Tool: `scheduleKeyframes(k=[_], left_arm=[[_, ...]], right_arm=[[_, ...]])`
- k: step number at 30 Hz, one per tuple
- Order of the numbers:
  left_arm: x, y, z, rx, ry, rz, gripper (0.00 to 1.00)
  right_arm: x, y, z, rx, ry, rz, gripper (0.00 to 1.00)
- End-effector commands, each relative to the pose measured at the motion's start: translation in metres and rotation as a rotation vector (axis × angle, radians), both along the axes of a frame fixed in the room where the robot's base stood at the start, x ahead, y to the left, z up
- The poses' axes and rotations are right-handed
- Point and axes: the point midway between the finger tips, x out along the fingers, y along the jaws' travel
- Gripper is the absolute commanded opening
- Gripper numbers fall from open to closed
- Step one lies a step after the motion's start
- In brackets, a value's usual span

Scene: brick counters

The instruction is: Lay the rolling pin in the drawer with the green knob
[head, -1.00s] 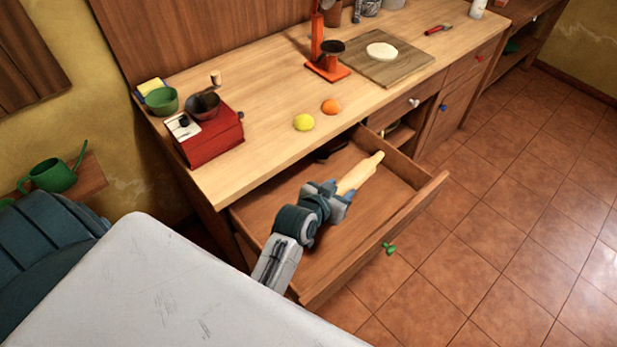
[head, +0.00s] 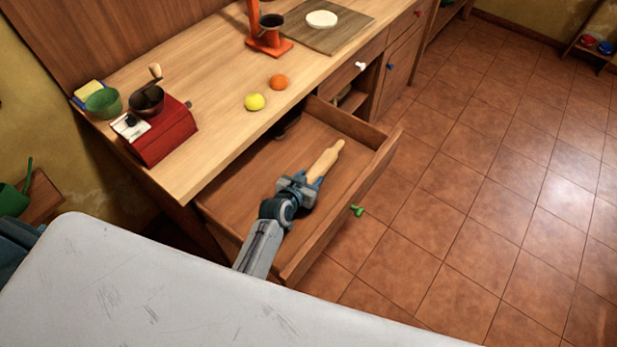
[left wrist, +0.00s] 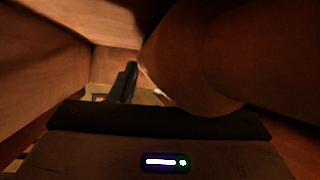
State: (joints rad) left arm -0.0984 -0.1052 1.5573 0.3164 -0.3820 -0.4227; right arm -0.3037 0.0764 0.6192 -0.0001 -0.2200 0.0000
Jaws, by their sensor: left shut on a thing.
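The drawer with the green knob (head: 357,210) is pulled out under the counter; its front panel (head: 335,222) faces the lower right. The rolling pin (head: 325,161) is pale wood and lies within the drawer's outline in the head view, its far handle pointing to the upper right. My left gripper (head: 307,184) is shut on the pin's near part, low over the drawer floor. Whether the pin touches the floor cannot be told. In the left wrist view the pin (left wrist: 190,60) is a large, dim rounded shape between wooden walls. My right gripper is not in view.
A dark item (head: 288,126) lies at the drawer's back, partly under the counter. On the counter stand a red grinder (head: 165,137), a green bowl (head: 103,103), a lemon (head: 255,102), an orange (head: 279,82) and a board (head: 345,33). The floor to the right is clear.

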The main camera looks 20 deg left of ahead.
Motion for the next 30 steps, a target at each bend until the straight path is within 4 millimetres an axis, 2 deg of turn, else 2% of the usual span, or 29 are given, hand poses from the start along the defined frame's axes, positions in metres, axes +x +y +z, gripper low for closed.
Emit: scheduleKeyframes(k=[9, 10, 13, 23, 30], left_arm=[[0.001, 0.0, -0.002, 0.0, -0.003, 0.0, 0.08], [0.0, 0.0, -0.002, 0.0, -0.001, 0.0, 0.47], [0.0, 0.0, -0.002, 0.0, 0.0, 0.0, 0.66], [0.0, 0.0, 0.002, 0.0, -0.001, 0.0, 0.66], [-0.028, 0.005, 0.012, -0.001, -0.001, 0.0, 0.66]], right_arm=[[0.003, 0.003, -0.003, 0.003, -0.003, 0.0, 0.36], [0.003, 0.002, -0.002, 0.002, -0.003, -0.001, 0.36], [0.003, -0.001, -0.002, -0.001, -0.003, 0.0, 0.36], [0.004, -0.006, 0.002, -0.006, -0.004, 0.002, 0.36], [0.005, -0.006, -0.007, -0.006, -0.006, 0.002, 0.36]])
